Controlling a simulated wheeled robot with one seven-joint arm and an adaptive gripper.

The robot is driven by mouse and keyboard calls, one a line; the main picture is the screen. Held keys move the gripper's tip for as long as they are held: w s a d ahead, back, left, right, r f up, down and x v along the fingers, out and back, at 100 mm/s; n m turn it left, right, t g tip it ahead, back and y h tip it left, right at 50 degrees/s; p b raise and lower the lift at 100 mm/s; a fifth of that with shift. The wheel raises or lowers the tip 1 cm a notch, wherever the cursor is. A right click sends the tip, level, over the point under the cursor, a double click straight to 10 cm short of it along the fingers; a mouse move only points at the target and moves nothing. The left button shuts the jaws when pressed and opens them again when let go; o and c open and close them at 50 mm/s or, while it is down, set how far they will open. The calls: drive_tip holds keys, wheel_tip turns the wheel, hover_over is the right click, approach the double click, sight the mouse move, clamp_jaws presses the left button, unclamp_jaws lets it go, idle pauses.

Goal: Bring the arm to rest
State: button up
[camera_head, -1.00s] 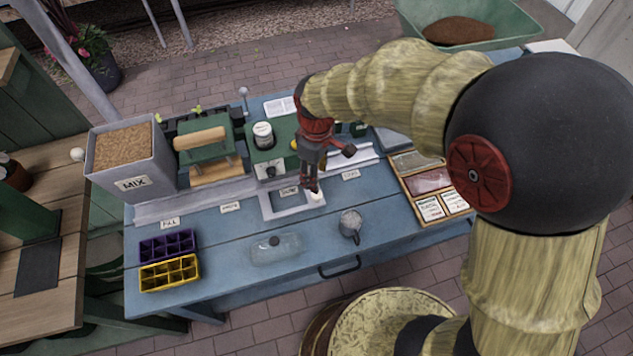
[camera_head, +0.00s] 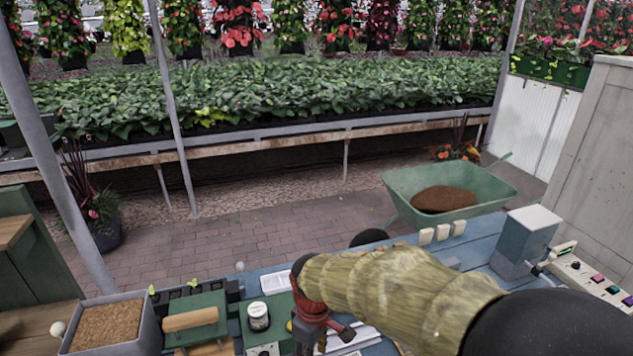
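My arm, with pale wood-grained links and a dark round joint, reaches in from the lower right of the head view. My gripper (camera_head: 312,332), with red and dark parts, points down over the blue workbench (camera_head: 483,250) at the bottom edge of the picture. Its fingertips run out of the frame, so I cannot tell whether it is open or shut or whether it holds anything.
A grey MIX bin (camera_head: 108,325), a green roller device (camera_head: 192,318) and a white-lidded jar (camera_head: 258,317) stand left of my gripper. A grey box (camera_head: 525,240) and a button panel (camera_head: 592,280) are at right. A green wheelbarrow (camera_head: 450,190) stands behind the bench.

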drive_tip(key=s+d+r+m+t, duration=0.5)
drive_tip(key=s+d+r+m, duration=0.6)
drive_tip(key=s+d+r, duration=0.4)
drive_tip(key=d+r, duration=0.3)
drive_tip(key=d, duration=0.1)
drive_tip(key=shift+d+m+t, duration=0.3)
drive_tip(key=shift+d, duration=0.05)
drive_tip(key=shift+c, duration=0.4)
idle(1.8)
